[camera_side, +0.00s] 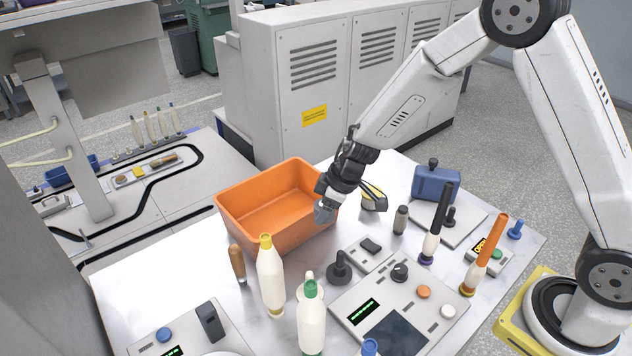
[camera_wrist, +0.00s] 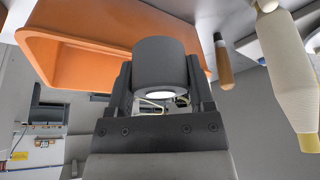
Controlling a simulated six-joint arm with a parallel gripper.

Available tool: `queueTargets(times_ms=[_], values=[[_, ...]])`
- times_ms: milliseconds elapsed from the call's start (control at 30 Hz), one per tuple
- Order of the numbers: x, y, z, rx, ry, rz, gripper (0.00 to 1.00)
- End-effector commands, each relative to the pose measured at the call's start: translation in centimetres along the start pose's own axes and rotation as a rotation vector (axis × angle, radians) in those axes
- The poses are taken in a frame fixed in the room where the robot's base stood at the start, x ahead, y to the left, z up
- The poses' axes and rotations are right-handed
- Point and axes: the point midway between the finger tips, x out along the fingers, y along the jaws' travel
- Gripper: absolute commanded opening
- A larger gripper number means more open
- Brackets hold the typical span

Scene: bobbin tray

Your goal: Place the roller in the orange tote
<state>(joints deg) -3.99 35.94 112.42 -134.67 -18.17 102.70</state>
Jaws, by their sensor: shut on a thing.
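The roller is a short dark grey cylinder (camera_wrist: 162,62) with a pale end face in the wrist view. My gripper (camera_wrist: 160,90) is shut on it, one finger on each side. In the side view my gripper (camera_side: 329,196) points down-left, and the roller (camera_side: 324,212) shows as a small grey piece at its tip. The orange tote (camera_side: 238,232) is an open bin on the bench, left of my gripper. The roller is above the bench near the tote's right side. The wrist view shows the tote (camera_wrist: 75,62) behind and left of the roller.
A wooden-handled tool (camera_side: 237,263) and a white bottle-shaped bobbin (camera_side: 271,280) stand in front of the tote. A green-topped bobbin (camera_side: 311,325) is nearer the camera. A control panel (camera_side: 395,305), black knob (camera_side: 339,268) and blue container (camera_side: 435,184) stand to the right.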

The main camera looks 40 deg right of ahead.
Motion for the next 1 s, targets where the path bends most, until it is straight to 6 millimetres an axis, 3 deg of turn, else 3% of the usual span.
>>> queueTargets(times_ms=[200, 400, 1000], values=[[-2.8, 0.0, -1.2, 0.000, 0.003, 0.001, 0.00], [-4.2, 0.0, -1.8, 0.001, 0.002, 0.000, 0.00], [-4.6, 0.0, -1.9, 0.001, 0.000, 0.000, 0.00]])
